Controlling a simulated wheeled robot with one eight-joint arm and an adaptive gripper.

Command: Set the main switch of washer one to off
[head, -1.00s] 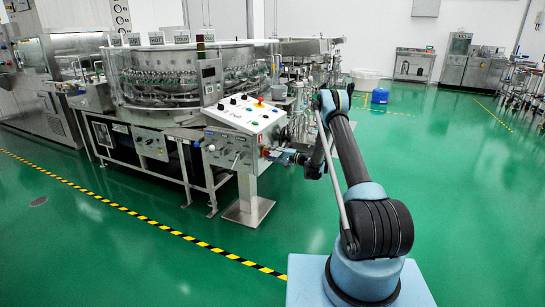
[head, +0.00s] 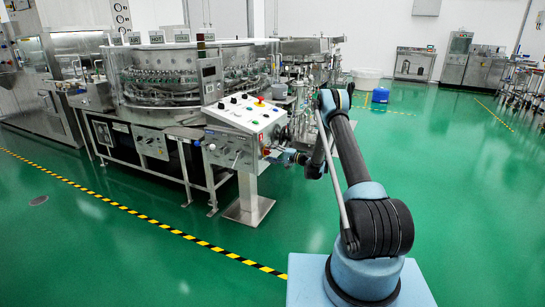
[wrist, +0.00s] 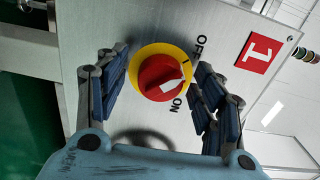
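The main switch (wrist: 158,72) is a red rotary knob on a yellow ring, on a grey panel in the wrist view. A white mark on the knob lies on its lower right, nearer the ON label (wrist: 177,104) than the OFF label (wrist: 201,46). A red plate with a white 1 (wrist: 257,54) is on the same panel. My gripper (wrist: 160,76) is open, one finger on each side of the knob, with gaps visible. In the head view my gripper (head: 285,156) is at the right side of the washer's console (head: 237,150); the knob is hard to make out there.
The console's sloped top carries several buttons, including a red one on yellow (head: 259,100). The round washer (head: 180,82) stands behind it. A black-and-yellow floor stripe (head: 140,217) runs in front.

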